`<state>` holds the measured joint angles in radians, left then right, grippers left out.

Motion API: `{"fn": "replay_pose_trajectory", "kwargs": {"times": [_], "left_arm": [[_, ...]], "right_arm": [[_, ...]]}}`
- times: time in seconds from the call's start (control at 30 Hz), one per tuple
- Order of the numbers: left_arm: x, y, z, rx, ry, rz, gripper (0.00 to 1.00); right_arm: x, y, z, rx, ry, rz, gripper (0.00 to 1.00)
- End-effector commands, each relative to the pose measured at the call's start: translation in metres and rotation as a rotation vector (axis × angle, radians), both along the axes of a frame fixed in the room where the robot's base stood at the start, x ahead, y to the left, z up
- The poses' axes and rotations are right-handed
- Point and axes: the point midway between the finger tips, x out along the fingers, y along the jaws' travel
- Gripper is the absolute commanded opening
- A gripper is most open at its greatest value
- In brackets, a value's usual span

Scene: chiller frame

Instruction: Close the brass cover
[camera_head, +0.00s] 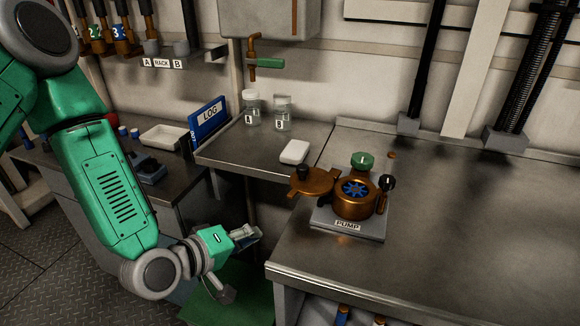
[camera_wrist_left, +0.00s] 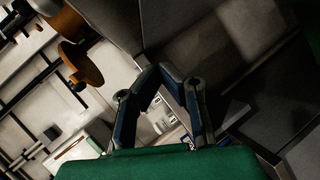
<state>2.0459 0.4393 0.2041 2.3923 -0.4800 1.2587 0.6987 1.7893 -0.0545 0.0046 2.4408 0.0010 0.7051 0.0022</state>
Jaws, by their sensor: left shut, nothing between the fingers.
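The brass cover (camera_head: 318,181) is swung open to the left of the brass pump housing (camera_head: 352,208), with a dark knob (camera_head: 303,173) on it. The open housing shows a blue impeller (camera_head: 355,189). The pump stands on a grey base labelled PUMP (camera_head: 348,225) near the bench's left front. My left gripper (camera_head: 250,235) is shut and empty, left of and below the cover, apart from it, beyond the bench edge. In the left wrist view, the shut fingertips (camera_wrist_left: 158,72) are at the centre and the cover (camera_wrist_left: 82,65) is at upper left. My right gripper is not in view.
A green knob (camera_head: 362,161) and a black-knobbed handle (camera_head: 385,184) are by the pump. A white block (camera_head: 294,152), two jars (camera_head: 252,107) and a blue LOG binder (camera_head: 208,119) are on or beside the side shelf. The bench (camera_head: 465,225) is clear to the right.

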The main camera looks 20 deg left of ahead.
Motion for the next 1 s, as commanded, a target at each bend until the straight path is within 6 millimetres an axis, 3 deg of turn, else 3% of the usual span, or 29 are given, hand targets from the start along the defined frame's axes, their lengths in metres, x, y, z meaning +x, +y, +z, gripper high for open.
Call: {"fn": "replay_pose_trajectory", "kwargs": {"times": [0.1,0.2,0.27,0.47,0.87,1.0], "left_arm": [[0.031,0.01,0.063,-0.229,-0.16,0.086,0.0],[0.042,0.017,0.097,-0.359,-0.243,0.117,0.0],[0.045,0.019,0.107,-0.397,-0.266,0.124,0.0],[0.064,0.011,0.111,-0.408,-0.276,0.122,0.0],[0.141,-0.019,0.113,-0.406,-0.275,0.123,0.0],[0.122,-0.036,0.11,-0.408,-0.268,0.121,0.0]], "right_arm": [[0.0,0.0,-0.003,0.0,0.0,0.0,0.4],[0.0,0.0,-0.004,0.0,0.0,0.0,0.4],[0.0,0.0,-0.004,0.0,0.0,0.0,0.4],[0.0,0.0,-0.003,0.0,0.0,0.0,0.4],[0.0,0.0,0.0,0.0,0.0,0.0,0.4],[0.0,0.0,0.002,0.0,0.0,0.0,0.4]]}}
